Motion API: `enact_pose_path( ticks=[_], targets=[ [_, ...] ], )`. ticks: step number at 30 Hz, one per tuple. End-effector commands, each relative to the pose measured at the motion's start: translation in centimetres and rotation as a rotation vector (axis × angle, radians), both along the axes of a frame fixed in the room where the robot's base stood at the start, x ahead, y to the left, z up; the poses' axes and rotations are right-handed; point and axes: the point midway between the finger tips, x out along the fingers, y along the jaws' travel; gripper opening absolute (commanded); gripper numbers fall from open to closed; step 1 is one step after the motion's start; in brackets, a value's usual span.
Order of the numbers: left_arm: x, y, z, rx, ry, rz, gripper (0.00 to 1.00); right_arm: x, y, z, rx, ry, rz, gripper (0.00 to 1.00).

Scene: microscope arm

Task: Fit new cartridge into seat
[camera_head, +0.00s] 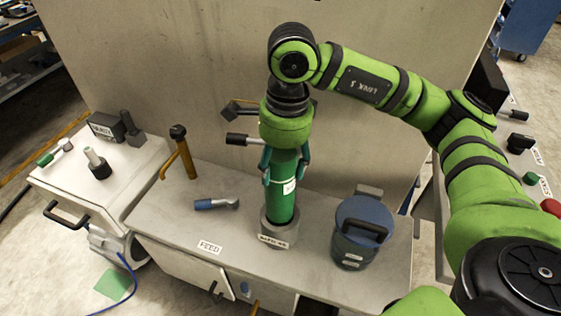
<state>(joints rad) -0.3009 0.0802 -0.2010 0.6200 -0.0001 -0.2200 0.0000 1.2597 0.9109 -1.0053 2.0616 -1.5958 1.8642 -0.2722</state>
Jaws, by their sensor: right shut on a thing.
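The green cartridge (281,204), a tall cylinder with a small white label, stands upright near the middle of the bench. Its lower end is at the grey round seat (277,239), which has a white label on its front. The cartridge's bottom is hidden by the seat's rim, so I cannot tell how deep it sits. My right gripper (283,178) comes down from above, with its teal fingers shut on both sides of the cartridge's upper part. My left gripper is not in view.
A blue-lidded container (361,232) with a black handle stands just right of the seat. A blue-handled tool (216,203) lies left on the bench (165,218). A brown post (183,152) stands behind it. Dark levers (238,139) project from the back panel beside my right gripper.

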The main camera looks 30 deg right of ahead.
Motion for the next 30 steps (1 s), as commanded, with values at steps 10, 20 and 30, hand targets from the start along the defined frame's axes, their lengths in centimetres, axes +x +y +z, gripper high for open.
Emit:
enact_pose_path(
  ticks=[10,20,30],
  targets=[
    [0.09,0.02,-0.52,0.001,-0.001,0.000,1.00,0.04,0.04,0.03,-0.003,-0.003,0.002,0.01],
    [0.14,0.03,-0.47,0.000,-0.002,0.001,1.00,0.03,0.03,0.08,-0.004,-0.002,0.002,0.01],
    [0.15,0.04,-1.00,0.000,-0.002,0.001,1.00,0.04,0.03,-0.03,-0.004,-0.003,0.002,0.01]
  ],
)
